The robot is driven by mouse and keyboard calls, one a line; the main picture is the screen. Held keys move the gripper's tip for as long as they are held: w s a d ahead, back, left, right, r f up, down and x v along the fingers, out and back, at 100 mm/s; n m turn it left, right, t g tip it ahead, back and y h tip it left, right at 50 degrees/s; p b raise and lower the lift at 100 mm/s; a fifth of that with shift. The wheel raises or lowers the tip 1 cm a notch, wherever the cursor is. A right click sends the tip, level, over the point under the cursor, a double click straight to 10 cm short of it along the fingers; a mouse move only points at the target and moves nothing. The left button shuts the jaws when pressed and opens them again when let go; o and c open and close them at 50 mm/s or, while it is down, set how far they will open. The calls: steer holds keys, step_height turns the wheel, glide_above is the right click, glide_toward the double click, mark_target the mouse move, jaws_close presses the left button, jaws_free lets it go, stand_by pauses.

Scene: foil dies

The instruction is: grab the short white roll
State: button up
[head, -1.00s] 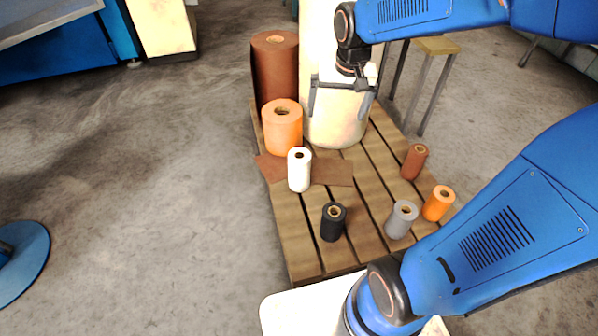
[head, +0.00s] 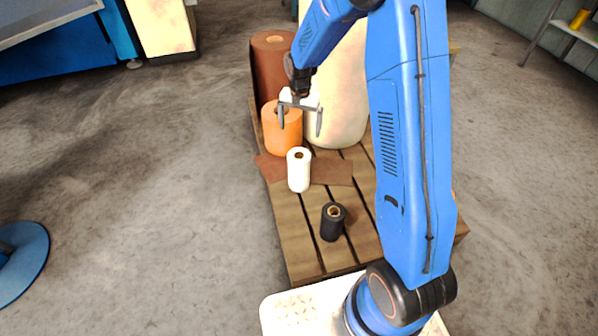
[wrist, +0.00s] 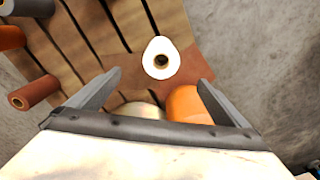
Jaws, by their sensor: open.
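The short white roll (head: 299,170) stands upright on the wooden pallet, at the edge of a flat brown sheet. In the wrist view the white roll (wrist: 160,60) shows from above, with its dark core hole facing up. My gripper (head: 300,128) is open and empty. In the head view it hangs above and behind the roll, in front of the orange roll. In the wrist view the two fingers of my gripper (wrist: 160,80) stand apart, with the white roll between and beyond their tips, not touched.
A large orange roll (head: 283,135), a tall brown roll (head: 268,70) and a big cream roll (head: 343,100) stand behind. A small black roll (head: 333,221) stands in front on the pallet (head: 300,240). Small grey, orange and brown rolls show in the wrist view, such as the brown one (wrist: 35,92).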

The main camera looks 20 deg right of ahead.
mark_target(299, 155)
steer(key=f, duration=0.9)
steer(key=w+f, duration=0.1)
steer(key=f, duration=0.4)
steer(key=shift+a+f, duration=0.2)
steer(key=shift+f, duration=0.15)
steer(key=shift+w+d+f, duration=0.1)
steer(key=shift+f, duration=1.2)
steer(key=shift+d+f, duration=0.1)
steer(key=shift+f, duration=1.2)
steer(key=c, duration=2.1)
steer(key=shift+c, duration=0.2)
steer(key=shift+r, duration=0.15)
